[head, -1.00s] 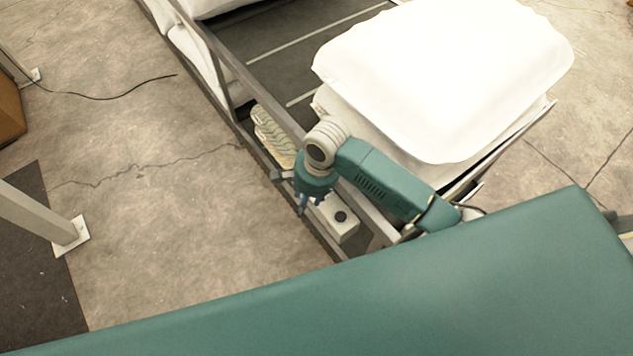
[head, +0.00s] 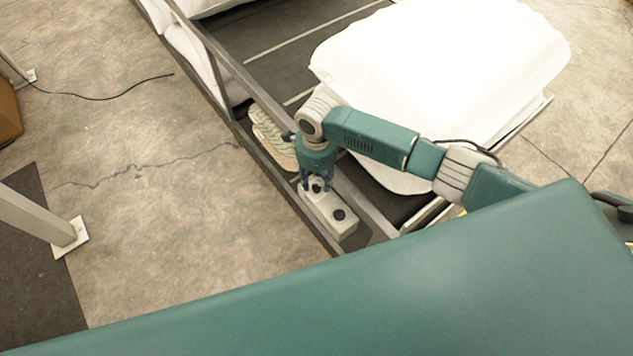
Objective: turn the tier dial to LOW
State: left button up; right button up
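A light grey control box (head: 346,232) sits on the frame's lower rail, with a round black knob (head: 338,214) on the near part of its top. My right gripper (head: 315,187) points down over the far end of this box, beyond the knob that shows. Its fingers look apart, straddling the far part of the top. The small area between the fingertips is partly hidden, so I cannot tell whether they touch a dial there. No dial markings can be read. My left gripper is not in view.
A metal rail (head: 222,62) runs along the dark conveyor bed (head: 275,50). A large white pillow (head: 440,70) lies close behind my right arm. Patterned pads (head: 270,135) lie beyond the gripper. The concrete floor to the left is mostly clear, with a post (head: 35,215) and a cable (head: 100,97).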

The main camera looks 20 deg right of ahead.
aim_at(317, 187)
jog(key=shift+f, duration=1.25)
